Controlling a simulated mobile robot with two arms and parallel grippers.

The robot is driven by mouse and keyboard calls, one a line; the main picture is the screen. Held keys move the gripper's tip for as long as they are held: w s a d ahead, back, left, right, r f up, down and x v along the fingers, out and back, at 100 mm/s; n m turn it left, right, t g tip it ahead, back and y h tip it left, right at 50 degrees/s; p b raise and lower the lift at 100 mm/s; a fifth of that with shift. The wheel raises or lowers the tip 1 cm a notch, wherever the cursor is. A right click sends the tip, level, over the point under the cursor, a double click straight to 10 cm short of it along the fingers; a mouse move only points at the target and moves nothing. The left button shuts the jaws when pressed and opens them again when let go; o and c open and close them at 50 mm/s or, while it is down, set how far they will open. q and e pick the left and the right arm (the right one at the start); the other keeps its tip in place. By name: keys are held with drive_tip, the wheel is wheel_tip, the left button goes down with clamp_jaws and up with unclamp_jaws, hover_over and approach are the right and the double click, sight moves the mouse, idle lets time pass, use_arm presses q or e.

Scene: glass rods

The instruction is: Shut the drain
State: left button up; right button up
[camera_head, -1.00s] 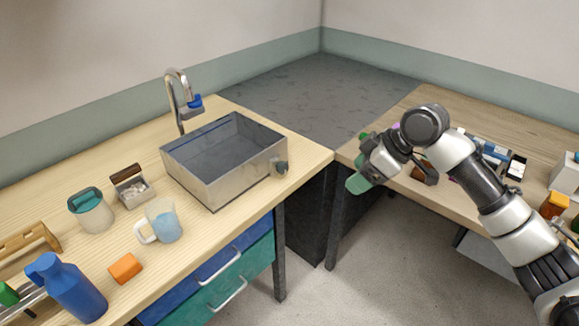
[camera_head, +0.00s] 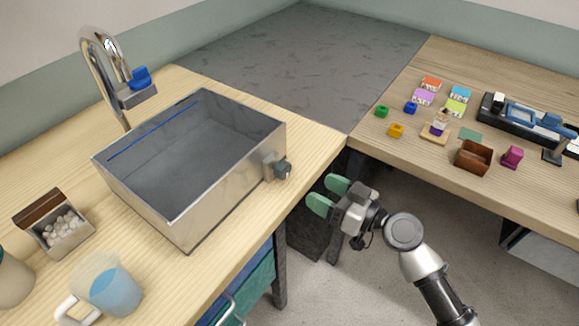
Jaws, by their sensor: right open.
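The metal sink basin (camera_head: 215,200) stands on the left wooden counter, with a grey inside and a thin blue line along its far inner wall. A dark grey drain knob (camera_head: 282,169) sticks out from a metal fitting (camera_head: 268,166) on the basin's right outer wall. My right gripper (camera_head: 328,193) has green fingertips and is open and empty. In the picture it is right of and slightly below the knob, apart from it, over the gap between the counters. The drain hole cannot be made out. My left gripper is not in view.
A curved faucet (camera_head: 98,75) with a blue handle (camera_head: 140,78) rises behind the basin. A measuring jug (camera_head: 112,288) with blue liquid and a box of white pebbles (camera_head: 62,230) stand left of the basin. The right table (camera_head: 400,150) holds several small blocks.

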sight(287, 172)
drive_tip(key=p+x, duration=0.2)
drive_tip(key=x, duration=0.5)
drive_tip(key=shift+w+a+r, duration=0.1)
drive_tip(key=shift+w+a, duration=0.15)
drive_tip(key=shift+a, duration=0.05)
drive_tip(key=shift+w+a, duration=0.35)
drive_tip(key=shift+a, duration=0.15)
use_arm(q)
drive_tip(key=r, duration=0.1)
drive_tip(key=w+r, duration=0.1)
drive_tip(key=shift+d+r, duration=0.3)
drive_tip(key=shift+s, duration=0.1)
use_arm(e)
drive_tip(key=shift+c, duration=0.6)
drive_tip(key=c, duration=0.8)
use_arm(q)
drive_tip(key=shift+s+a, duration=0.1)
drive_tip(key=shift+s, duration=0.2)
